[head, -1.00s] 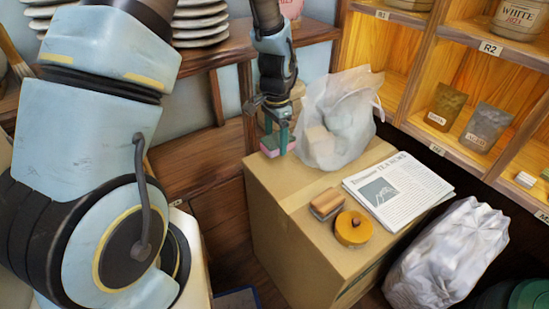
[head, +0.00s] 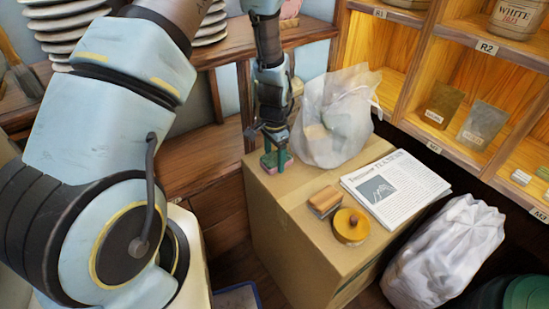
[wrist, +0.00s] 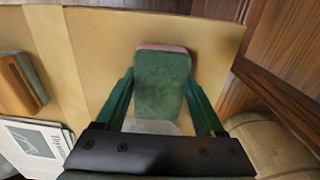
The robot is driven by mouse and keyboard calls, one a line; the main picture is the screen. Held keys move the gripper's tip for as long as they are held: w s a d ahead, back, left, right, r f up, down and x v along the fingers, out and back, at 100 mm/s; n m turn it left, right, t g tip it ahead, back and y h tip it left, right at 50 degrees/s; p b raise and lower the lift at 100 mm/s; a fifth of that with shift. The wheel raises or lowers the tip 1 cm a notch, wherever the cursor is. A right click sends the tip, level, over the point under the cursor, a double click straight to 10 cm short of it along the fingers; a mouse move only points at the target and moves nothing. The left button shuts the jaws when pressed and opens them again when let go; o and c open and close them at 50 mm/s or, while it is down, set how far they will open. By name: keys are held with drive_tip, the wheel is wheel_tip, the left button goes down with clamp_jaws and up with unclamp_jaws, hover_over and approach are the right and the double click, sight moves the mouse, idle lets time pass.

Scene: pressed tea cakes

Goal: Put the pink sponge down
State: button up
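The pink sponge (head: 286,161) has a green side and is at the far left corner of the cardboard box (head: 290,217) top in the head view. In the wrist view the sponge (wrist: 161,85) shows its green face and a pink edge, between my two fingers. My gripper (head: 277,158) points down and is shut on the sponge; its fingers (wrist: 160,82) press against both sides. The sponge is at or just above the box top; I cannot tell whether it touches.
A translucent bag (head: 335,115) stands close right of my gripper. A wooden-backed brush or block (head: 325,201), an orange round tin (head: 351,226) and newspapers (head: 396,188) lie on the box. Shelves (head: 465,60) stand right; a white sack (head: 445,255) is beside the box.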

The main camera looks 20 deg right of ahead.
sight(274, 158)
drive_tip(key=o, duration=0.4)
drive_tip(key=shift+o, duration=0.2)
drive_tip(key=shift+r, duration=0.1)
wheel_tip(274, 158, up, 12)
drive_tip(key=b, duration=0.2)
drive_tip(key=s+a+r+n, duration=0.1)
drive_tip(key=a+r+n, duration=0.2)
drive_tip(key=a, duration=0.5)
drive_tip(key=s+a+r+n+t, duration=0.1)
drive_tip(key=s+a+r+n, duration=0.1)
drive_tip(key=a+n, duration=0.4)
drive_tip(key=s+a+r+n, duration=0.2)
drive_tip(key=a+r+n, duration=0.2)
drive_tip(key=a, duration=0.8)
drive_tip(key=shift+a+r+n+t, duration=0.25)
drive_tip(key=shift+r+n+t, duration=0.05)
drive_tip(key=shift+r+n, duration=0.15)
drive_tip(key=shift+s, duration=0.1)
